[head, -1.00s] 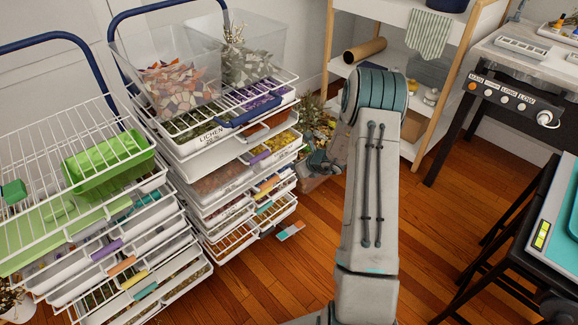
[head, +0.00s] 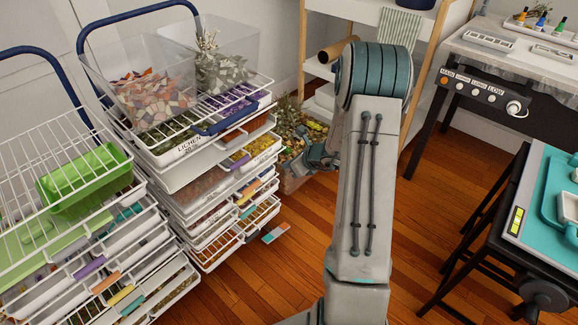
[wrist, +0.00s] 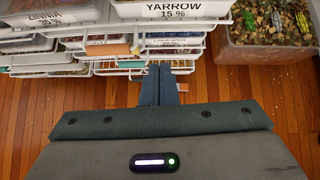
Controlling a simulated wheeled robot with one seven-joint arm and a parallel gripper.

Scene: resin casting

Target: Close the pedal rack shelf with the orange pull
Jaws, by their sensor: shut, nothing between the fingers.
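Two white wire racks of shelves stand at the left in the head view: a left rack (head: 60,190) and a right rack (head: 175,172). An orange pull (head: 249,188) shows on a lower shelf of the right rack, and another (head: 106,283) on the left rack. I cannot tell which rack is the one named. In the wrist view an orange pull (wrist: 106,50) sits at a shelf front, left of my gripper (wrist: 160,76). My gripper (head: 318,158) is shut and empty, its fingers pointing toward the shelf fronts. Contact is unclear.
Clear bins (head: 215,55) stand on top of the right rack. A box of dried plants (head: 297,170) stands beside it, close to my gripper; it fills the wrist view's upper right (wrist: 262,35). Open floor lies in front.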

